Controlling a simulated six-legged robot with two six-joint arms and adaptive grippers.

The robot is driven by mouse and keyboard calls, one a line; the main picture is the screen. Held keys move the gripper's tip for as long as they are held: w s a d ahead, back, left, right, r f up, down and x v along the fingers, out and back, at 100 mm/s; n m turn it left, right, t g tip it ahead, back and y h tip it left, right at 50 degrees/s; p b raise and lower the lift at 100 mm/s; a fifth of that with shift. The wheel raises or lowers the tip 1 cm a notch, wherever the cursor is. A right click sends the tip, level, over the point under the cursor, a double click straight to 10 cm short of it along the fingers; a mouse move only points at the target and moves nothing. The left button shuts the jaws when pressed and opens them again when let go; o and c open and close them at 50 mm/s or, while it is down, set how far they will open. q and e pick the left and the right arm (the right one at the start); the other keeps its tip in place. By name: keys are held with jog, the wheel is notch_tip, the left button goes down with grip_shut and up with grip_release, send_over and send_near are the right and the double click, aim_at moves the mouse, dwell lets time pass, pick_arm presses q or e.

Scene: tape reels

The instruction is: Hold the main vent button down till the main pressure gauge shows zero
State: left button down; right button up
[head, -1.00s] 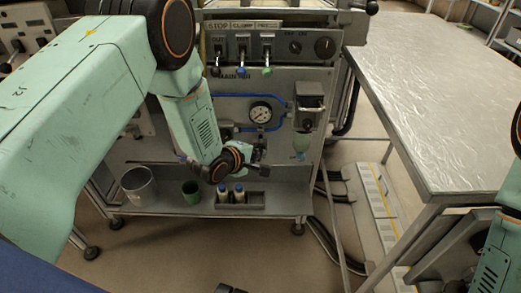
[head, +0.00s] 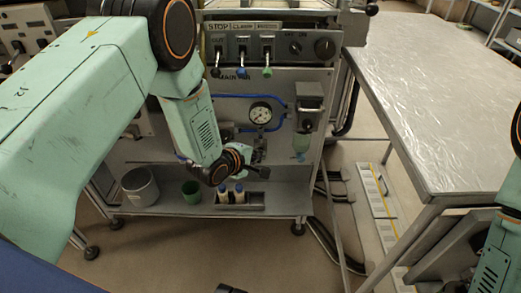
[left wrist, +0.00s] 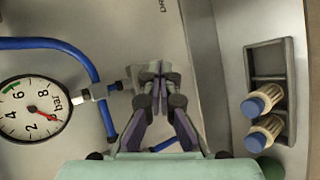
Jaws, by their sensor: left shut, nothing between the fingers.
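The round white pressure gauge (head: 260,113) is on the front panel under the "MAIN AIR" lettering, with blue pipes around it. In the left wrist view the gauge (left wrist: 33,108) appears turned sideways; its red needle points to the lower right, apparently below the 2, near the low end. My left gripper (head: 262,171) is below the gauge in the head view. In the left wrist view its fingertips (left wrist: 157,70) are together, empty, in front of a grey fitting beside the blue pipe. No vent button shows clearly; I cannot tell whether the fingertips touch one. My right gripper is out of view.
Two blue-capped bottles (left wrist: 263,125) stand in a grey rack on the lower shelf. A green cup (head: 191,192) and a grey pot (head: 139,187) stand left of them. A grey box (head: 309,105) sits right of the gauge. A metal table (head: 440,120) stands at right.

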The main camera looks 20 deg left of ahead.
pick_arm(q)
jog(key=shift+s+d+p, duration=0.2)
jog(key=shift+s+p, duration=0.1)
jog(key=shift+s, duration=0.4)
jog(key=s+p, duration=0.1)
jog(key=s, duration=0.1)
jog(key=s+d+p, duration=0.1)
jog(key=s, duration=0.1)
jog(key=shift+s+d, duration=0.2)
jog(key=shift+s, duration=0.15)
dwell(0.3)
